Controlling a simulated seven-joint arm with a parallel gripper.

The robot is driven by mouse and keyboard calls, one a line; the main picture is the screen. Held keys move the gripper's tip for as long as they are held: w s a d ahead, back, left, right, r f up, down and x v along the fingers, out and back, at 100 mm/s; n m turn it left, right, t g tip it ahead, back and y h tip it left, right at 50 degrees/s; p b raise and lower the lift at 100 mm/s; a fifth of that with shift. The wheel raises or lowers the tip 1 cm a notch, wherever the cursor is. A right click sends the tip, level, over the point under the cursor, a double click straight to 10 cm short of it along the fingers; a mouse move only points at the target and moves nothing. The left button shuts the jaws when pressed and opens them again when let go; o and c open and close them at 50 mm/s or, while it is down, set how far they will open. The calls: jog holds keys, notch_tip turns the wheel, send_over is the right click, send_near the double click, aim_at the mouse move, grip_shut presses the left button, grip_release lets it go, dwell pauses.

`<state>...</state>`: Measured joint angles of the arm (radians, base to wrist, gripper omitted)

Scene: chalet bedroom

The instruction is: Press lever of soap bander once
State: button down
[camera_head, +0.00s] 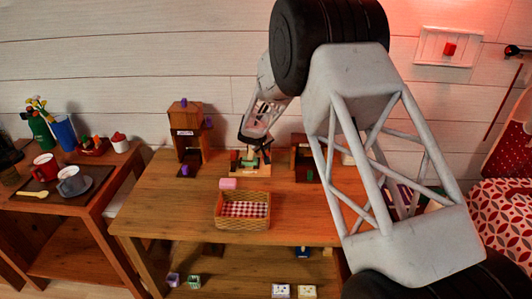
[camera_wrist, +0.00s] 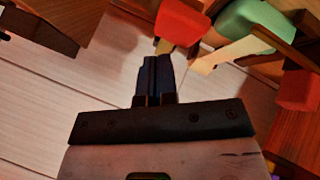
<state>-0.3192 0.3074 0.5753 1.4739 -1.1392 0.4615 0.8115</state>
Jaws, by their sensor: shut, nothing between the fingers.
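A small wooden device with green parts and a pale base (camera_head: 250,169) stands at the back middle of the table; I take it to be the soap bander, though its label is not readable. In the wrist view it seems to show as a green piece (camera_wrist: 257,25), a pale bar (camera_wrist: 228,51) and red blocks (camera_wrist: 180,22) at the upper right. I cannot tell which part is the lever.
A wooden tower (camera_head: 187,140) stands left of the device and another wooden stand (camera_head: 305,160) stands right. The table (camera_head: 165,215) is clear at front left. My arm covers the right side.

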jog(key=shift+s+f, duration=0.2)
jog(key=shift+f, duration=1.25)
dwell(2.0)
jog(key=shift+r, duration=0.15)
jog(key=shift+w+r, duration=0.2)
jog(key=shift+r, duration=1.5)
jog(key=shift+r, duration=0.15)
jog(key=shift+w+r, duration=0.15)
jog(key=shift+r, duration=1.05)
jog(key=shift+w+r, duration=0.15)
jog(key=shift+r, duration=1.05)
